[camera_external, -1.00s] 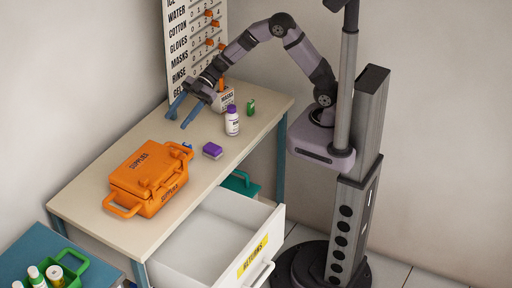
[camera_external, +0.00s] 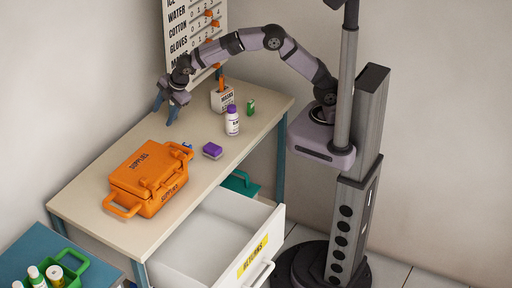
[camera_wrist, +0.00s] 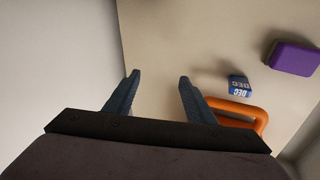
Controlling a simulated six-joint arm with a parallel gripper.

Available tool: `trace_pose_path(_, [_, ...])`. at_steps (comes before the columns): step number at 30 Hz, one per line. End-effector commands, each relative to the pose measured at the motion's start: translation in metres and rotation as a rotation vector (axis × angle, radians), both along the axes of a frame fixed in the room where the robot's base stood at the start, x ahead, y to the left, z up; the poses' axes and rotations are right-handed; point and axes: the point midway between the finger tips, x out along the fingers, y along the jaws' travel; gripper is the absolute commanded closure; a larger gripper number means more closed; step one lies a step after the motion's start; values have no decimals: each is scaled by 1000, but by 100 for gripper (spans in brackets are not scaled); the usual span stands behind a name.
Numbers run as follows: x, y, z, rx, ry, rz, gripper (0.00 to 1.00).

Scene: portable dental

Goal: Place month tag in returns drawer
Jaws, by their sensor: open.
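The month tag (camera_wrist: 239,86) is a small blue block marked DEC. It lies on the tabletop beside the orange case's handle, and shows in the external view as a small blue spot (camera_external: 187,146) behind the case. My gripper (camera_external: 164,112) is open and empty above the back of the table, behind the tag. In the wrist view its fingers (camera_wrist: 157,80) are apart, with the tag to their right. The returns drawer (camera_external: 262,250) is a white drawer with a yellow RETURNS label, pulled open below the table's front edge. Its visible inside looks empty.
The orange supplies case (camera_external: 148,178) stands close to the tag, with its handle (camera_wrist: 240,112) nearby. A purple block (camera_external: 213,150), a white bottle (camera_external: 232,121), a green item (camera_external: 251,107) and a labelled box (camera_external: 222,98) stand on the table (camera_external: 95,196). The wall is close behind my gripper.

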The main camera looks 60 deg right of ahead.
Motion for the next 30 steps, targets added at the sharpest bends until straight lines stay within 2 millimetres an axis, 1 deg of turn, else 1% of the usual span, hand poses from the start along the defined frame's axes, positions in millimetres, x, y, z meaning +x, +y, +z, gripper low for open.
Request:
trace_pose_path(1, [-20, 6, -13, -22, 76, 18, 50])
trace_pose_path(3, [-49, 12, -24, -46, 180, 45, 50])
trace_pose_path(6, [-81, 18, -31, -69, 297, 85, 50])
trace_pose_path(9, [-104, 24, -34, -80, 376, 118, 50])
trace_pose_path(11, [-112, 25, -34, -84, 407, 131, 50])
trace_pose_path(15, [-121, 26, -35, -88, 437, 145, 50])
trace_pose_path(19, [-121, 26, -38, -89, 439, 145, 50])
trace_pose_path(25, [-120, 26, -53, -89, 437, 144, 50])
trace_pose_path(30, [-120, 26, -56, -88, 436, 143, 50])
